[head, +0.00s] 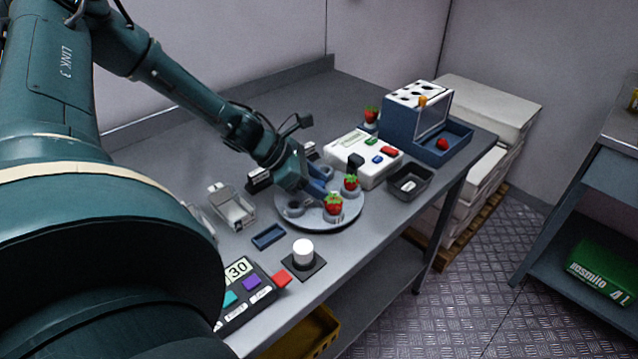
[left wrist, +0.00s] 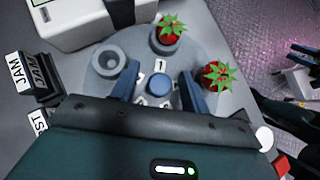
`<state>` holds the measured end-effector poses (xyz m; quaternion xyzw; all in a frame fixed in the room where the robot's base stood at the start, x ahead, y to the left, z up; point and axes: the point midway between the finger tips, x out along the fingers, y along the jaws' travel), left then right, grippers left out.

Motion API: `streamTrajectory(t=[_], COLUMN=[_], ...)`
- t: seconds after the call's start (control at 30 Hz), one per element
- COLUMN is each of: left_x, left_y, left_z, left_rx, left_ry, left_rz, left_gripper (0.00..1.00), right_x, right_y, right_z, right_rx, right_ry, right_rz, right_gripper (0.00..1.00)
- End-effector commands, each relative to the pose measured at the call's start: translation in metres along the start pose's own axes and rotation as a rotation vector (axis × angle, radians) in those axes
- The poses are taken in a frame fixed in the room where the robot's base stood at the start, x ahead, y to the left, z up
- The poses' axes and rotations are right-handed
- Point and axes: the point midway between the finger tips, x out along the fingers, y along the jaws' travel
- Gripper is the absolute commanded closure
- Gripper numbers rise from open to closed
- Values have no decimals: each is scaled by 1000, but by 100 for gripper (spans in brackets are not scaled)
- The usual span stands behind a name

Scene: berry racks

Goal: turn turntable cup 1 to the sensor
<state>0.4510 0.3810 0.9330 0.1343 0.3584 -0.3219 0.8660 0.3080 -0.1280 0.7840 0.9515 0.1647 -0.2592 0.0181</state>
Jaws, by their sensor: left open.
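The round grey turntable (head: 345,218) stands on the bench and carries several cups. In the left wrist view, a "1" label (left wrist: 160,65) lies between the blue centre knob (left wrist: 160,86) and a cup (left wrist: 157,45) holding a strawberry (left wrist: 170,28). Another cup holds a second strawberry (left wrist: 218,76), and the cup at left (left wrist: 107,61) is empty. My left gripper (head: 318,186) is over the turntable, its open fingers (left wrist: 159,84) on either side of the knob; contact is unclear.
The white button box (head: 362,150) stands behind the turntable. A blue rack (head: 427,140) and dark tray (head: 410,181) are to its right. In front are a white-topped button (head: 303,252) and a keypad (head: 240,300). JAM (left wrist: 18,72) and other labelled blocks stand at left.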

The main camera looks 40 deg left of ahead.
Motion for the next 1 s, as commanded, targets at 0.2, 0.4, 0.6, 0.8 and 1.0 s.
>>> streamTrajectory(t=[0.2, 0.4, 0.6, 0.8, 1.0], left_x=[0, 0, 0, 0, 0], left_y=[0, 0, 0, 0, 0], left_z=[0, 0, 0, 0, 0], left_rx=[0, 0, 0, 0, -3], left_ry=[0, 0, 0, 0, -1], left_rz=[0, 0, 0, 1, 5], left_gripper=[66, 83, 99, 100, 100], right_x=[1, 1, 1, 1, 1], right_y=[1, 2, 2, 2, 2], right_z=[0, 1, 1, 1, 2], right_rx=[5, 6, 5, 5, 5], right_ry=[0, -1, -2, -2, -3], right_rz=[5, 7, 8, 7, 7], right_gripper=[64, 64, 64, 64, 64])
